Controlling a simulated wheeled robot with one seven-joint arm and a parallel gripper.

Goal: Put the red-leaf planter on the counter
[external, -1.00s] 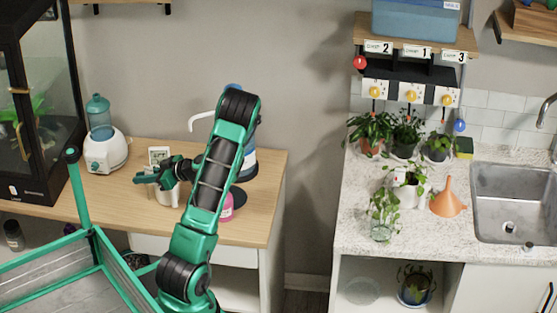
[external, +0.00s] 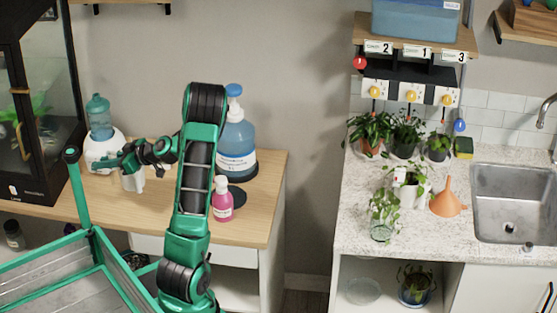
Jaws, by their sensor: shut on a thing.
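My gripper (external: 122,160) is above the wooden table at the left, beside the blue-topped white dispenser. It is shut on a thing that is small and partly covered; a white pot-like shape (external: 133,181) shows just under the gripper. I cannot see red leaves on it, so I cannot tell whether it is the red-leaf planter. The speckled counter (external: 358,215) is at the right, well apart from my gripper. No clearly red-leaved plant shows there.
The counter holds potted plants (external: 371,135), a white planter (external: 407,190), a glass with a plant (external: 382,225), an orange funnel (external: 447,200) and a sink (external: 515,200). A blue bottle (external: 236,145) and pink bottle (external: 222,203) stand near my arm. Some counter front-left is bare.

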